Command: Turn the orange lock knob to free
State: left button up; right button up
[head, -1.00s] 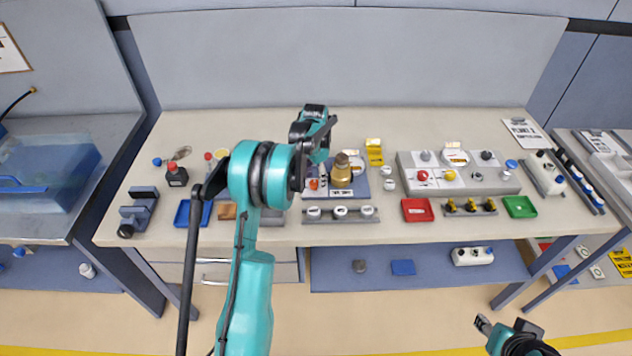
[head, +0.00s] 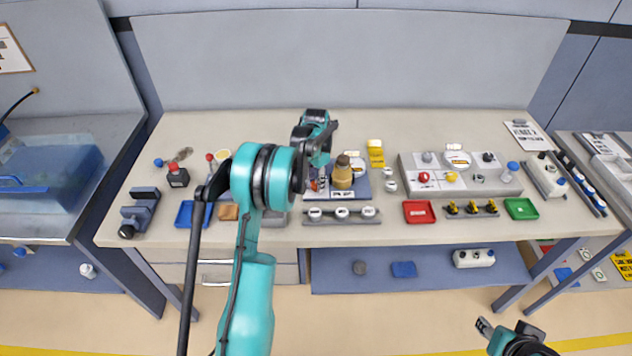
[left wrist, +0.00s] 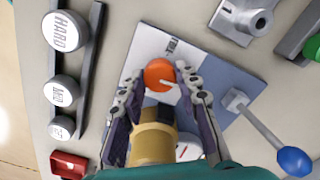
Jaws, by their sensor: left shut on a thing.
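The orange lock knob (left wrist: 158,75) is round with a white pointer mark and sits on the white part of a white and grey-blue plate (left wrist: 224,66). In the left wrist view my left gripper (left wrist: 160,78) has one finger on each side of the knob and is shut on it. In the head view my left gripper (head: 319,182) reaches down at the left of the brass cylinder (head: 342,174) and mostly hides the knob. The cylinder also shows between the fingers in the left wrist view (left wrist: 152,140). My right gripper (head: 484,326) hangs low at the bottom right, away from the bench.
A rail of white round caps (head: 340,212) lies in front of the plate. A red tray (head: 418,212) and a grey switch panel (head: 460,176) are to the right. The bench's back is clear.

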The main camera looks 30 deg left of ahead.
pick_arm(q)
jog(key=n, duration=1.3)
jog(key=shift+n, duration=2.1)
jog(key=o, duration=1.2)
jog(key=shift+c, duration=0.2)
jog(key=shift+r, duration=0.1)
